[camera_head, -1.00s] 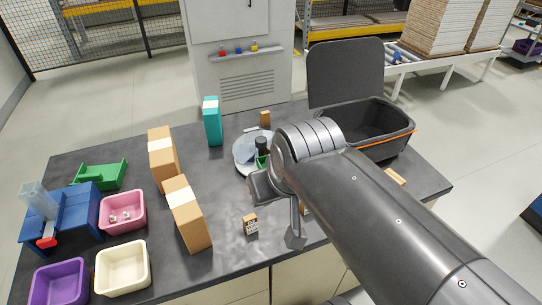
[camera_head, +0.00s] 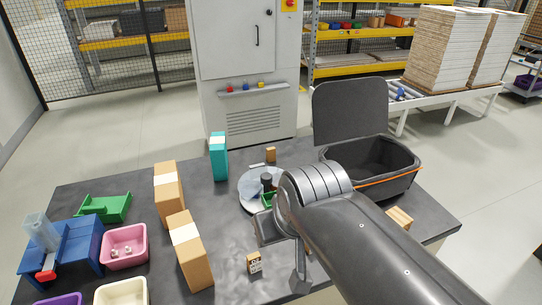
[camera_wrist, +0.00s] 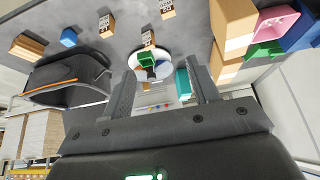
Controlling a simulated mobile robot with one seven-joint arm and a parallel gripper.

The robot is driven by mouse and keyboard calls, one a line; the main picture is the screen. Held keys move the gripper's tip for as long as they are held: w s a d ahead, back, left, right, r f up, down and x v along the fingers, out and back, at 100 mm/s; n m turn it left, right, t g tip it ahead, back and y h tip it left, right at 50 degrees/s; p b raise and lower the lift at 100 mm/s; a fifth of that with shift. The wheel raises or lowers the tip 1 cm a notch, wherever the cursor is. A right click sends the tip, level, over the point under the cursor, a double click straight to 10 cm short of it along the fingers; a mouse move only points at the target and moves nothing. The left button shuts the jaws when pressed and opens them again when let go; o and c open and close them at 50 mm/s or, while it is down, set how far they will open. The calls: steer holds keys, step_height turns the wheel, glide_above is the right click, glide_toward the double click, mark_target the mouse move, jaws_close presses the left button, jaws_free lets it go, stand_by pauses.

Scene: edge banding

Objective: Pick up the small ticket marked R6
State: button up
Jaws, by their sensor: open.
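Several small wooden blocks with printed white labels stand on the dark table. One labelled block (camera_head: 254,262) is near the front in the head view. The wrist view shows a labelled block at upper left (camera_wrist: 106,24), one near the top middle (camera_wrist: 148,39) and one at the top edge (camera_wrist: 167,9). The print is too small to tell which is R6. My gripper (camera_wrist: 163,90) is open with nothing between its fingers. In the head view my gripper (camera_head: 284,253) is partly hidden by my arm, above the table right of the front labelled block.
A round plate (camera_head: 248,189) holds a green piece and a dark cylinder. Orange-brown boxes (camera_head: 192,262), a teal box (camera_head: 218,158), a pink bin (camera_head: 124,258) and a blue machine (camera_head: 72,248) stand left. A black open case (camera_head: 392,182) stands right.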

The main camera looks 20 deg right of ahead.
steer(key=w+d+r, duration=0.1)
steer(key=w+r, duration=0.2)
steer(key=w, duration=0.5)
steer(key=w+d+r, duration=0.1)
steer(key=w+r, duration=0.2)
steer(key=w, duration=0.4)
steer(key=g, duration=0.1)
glide_above(271, 149)
steer(key=s, duration=0.3)
step_height(271, 149, down, 21)
steer(key=shift+n, duration=0.4)
steer(key=x, duration=0.5)
steer(key=shift+d, duration=0.25)
steer(key=shift+s+a+x, duration=0.1)
steer(key=shift+x, duration=1.25)
steer(key=shift+s+a+x, duration=0.1)
steer(key=shift+x, duration=1.2)
steer(key=shift+f, duration=0.1)
